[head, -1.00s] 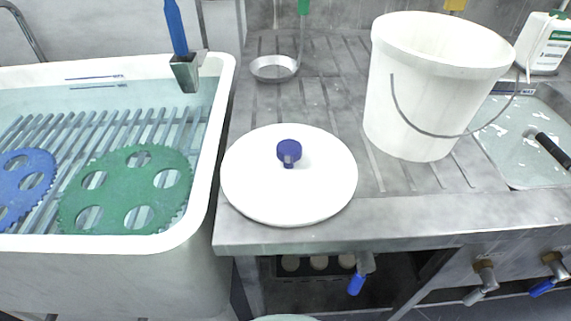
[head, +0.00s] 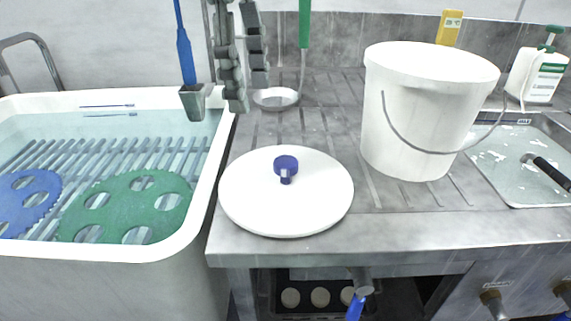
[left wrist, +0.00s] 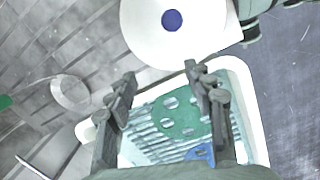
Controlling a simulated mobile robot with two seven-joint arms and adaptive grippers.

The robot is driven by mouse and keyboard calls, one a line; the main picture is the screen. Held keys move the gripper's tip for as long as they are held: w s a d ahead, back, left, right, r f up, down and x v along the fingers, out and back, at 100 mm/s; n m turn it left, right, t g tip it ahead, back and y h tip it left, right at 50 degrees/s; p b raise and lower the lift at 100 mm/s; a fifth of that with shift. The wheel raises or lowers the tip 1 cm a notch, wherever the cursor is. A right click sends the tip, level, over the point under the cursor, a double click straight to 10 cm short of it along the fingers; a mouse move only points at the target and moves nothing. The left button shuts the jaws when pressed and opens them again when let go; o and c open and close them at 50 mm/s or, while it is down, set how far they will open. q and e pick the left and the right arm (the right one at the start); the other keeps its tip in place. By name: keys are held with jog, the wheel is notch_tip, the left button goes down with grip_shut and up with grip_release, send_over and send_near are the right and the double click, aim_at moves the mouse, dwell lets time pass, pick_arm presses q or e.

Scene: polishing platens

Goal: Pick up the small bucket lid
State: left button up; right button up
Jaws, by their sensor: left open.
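The small bucket lid (head: 250,205) is a flat white disc with a blue knob (head: 286,165) on top. It lies on the grey worktop near its front left corner, beside the tank. In the left wrist view the lid (left wrist: 200,38) is at the top, beyond the fingertips, with its knob (left wrist: 172,20) in sight. My left gripper (head: 248,95) hangs fingers down, behind the lid in the head view. It is open and empty, apart from the lid. Its two spread fingers also show in the left wrist view (left wrist: 161,78). My right gripper is not in view.
A white bucket (head: 410,130) with a wire handle stands right of the lid. A white-rimmed tank (head: 205,185) on the left holds green (head: 125,212) and blue toothed discs. A metal ladle (head: 275,98) lies behind the lid. A sink is at right.

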aim_at(284, 161)
pick_arm(q)
jog(key=shift+n, duration=0.6)
jog(key=s+d+f, duration=0.1)
jog(key=s, duration=0.1)
jog(key=s+d+f, duration=0.1)
jog(key=d, duration=0.1)
jog(key=shift+s+d+f, duration=0.3)
jog(key=shift+s, duration=0.05)
jog(key=f, duration=0.7)
jog(key=shift+s+d, duration=0.1)
jog(key=shift+d, duration=0.3)
jog(key=shift+c, duration=0.2)
jog(key=shift+r, duration=0.1)
grip_shut()
